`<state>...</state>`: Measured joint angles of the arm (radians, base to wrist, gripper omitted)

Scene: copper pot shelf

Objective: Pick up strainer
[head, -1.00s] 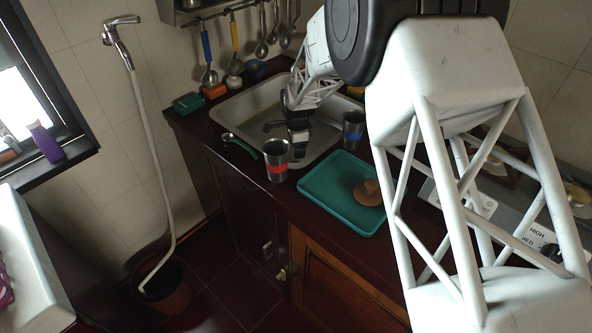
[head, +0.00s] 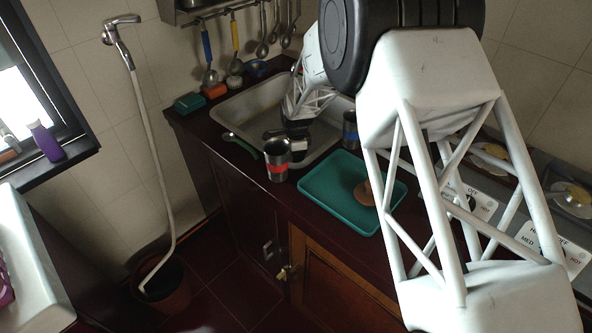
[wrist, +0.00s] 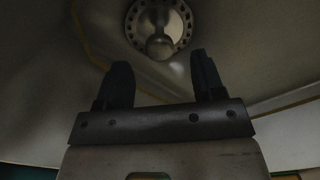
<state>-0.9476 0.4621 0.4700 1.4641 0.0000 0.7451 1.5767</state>
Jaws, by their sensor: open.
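The strainer (wrist: 158,22) shows at the top of the wrist view as a round metal piece with holes around its rim and a rounded knob in the middle. It sits in the floor of the sink. My gripper (wrist: 163,78) is open, its two dark fingers apart with nothing between them. The strainer lies beyond the fingertips, roughly in line with the gap. In the head view my gripper (head: 287,143) is down inside the metal sink (head: 243,115); the strainer cannot be made out there.
A metal cup with a red band (head: 277,160) stands at the sink's front edge, beside a green-handled utensil (head: 240,144). Another cup (head: 350,128) stands right of the sink. A teal tray (head: 330,190) holds a brown knobbed object (head: 364,193), partly hidden by my arm.

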